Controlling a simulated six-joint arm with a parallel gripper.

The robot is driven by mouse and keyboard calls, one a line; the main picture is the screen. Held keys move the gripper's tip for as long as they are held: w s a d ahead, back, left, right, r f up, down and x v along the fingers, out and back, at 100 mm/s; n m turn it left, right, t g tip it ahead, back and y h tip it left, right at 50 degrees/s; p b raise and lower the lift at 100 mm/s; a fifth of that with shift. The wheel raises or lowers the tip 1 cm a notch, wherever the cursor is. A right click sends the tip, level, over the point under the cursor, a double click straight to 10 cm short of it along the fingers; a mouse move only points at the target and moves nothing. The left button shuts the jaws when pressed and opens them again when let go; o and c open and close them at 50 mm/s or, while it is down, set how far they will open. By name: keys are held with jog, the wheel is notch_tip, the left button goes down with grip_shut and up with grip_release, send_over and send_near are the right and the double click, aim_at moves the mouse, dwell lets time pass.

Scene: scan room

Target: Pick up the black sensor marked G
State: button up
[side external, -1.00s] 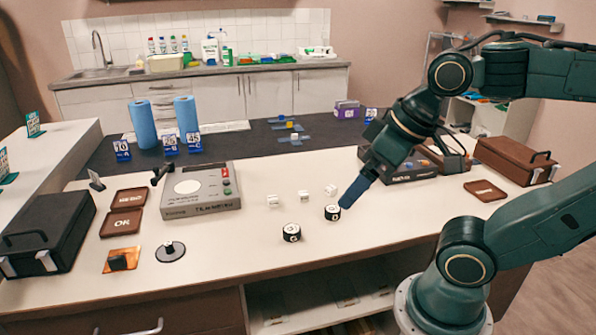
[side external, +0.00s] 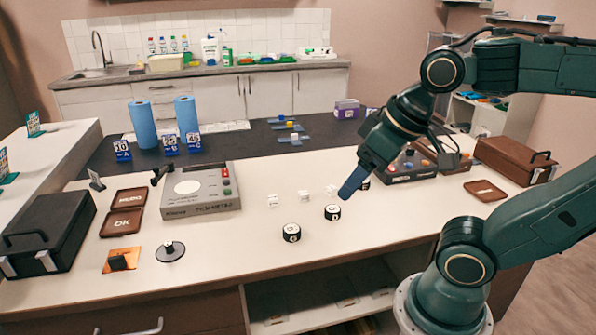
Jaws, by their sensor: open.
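Two short black cylinders with white tops, the black sensors, stand on the white bench: one nearer the front (side external: 291,232) and one to its right (side external: 332,212). Each has a dark letter on its side or top, too small for me to read surely as G. A third dark round thing (side external: 364,184) shows partly behind my gripper. My gripper (side external: 347,189), with blue fingers, is open and empty, pointing down and left just above and behind the right sensor. The fingers overlap in this view, and the gap between them is hidden.
Small white cubes (side external: 272,200) lie behind the sensors. A grey tester box (side external: 201,189) stands to the left, with brown trays (side external: 127,222) and a black case (side external: 47,233) beyond. A dark box (side external: 412,166) and brown case (side external: 513,160) stand right.

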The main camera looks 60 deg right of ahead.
jog(key=w+d+f+m+g, duration=0.1)
jog(key=w+d+f+m, duration=0.15)
jog(key=w+m, duration=0.3)
jog(key=w+d+f+m+g, duration=0.1)
jog(key=w+d+m+g, duration=0.15)
jog(key=w+m, duration=0.35)
jog(key=w+d+f+m+g, duration=0.2)
jog(key=w+d+f+m, duration=0.5)
jog(key=w+f+m, duration=0.1)
notch_tip(320, 180, down, 3)
jog(key=shift+w+d+r+m, duration=0.1)
jog(key=shift+w+d+m, duration=0.25)
jog(key=shift+w, duration=0.55)
send_over(292, 229)
jog(key=shift+w+f, duration=0.15)
jog(key=shift+f, duration=4.15)
jog(key=shift+f, duration=2.6)
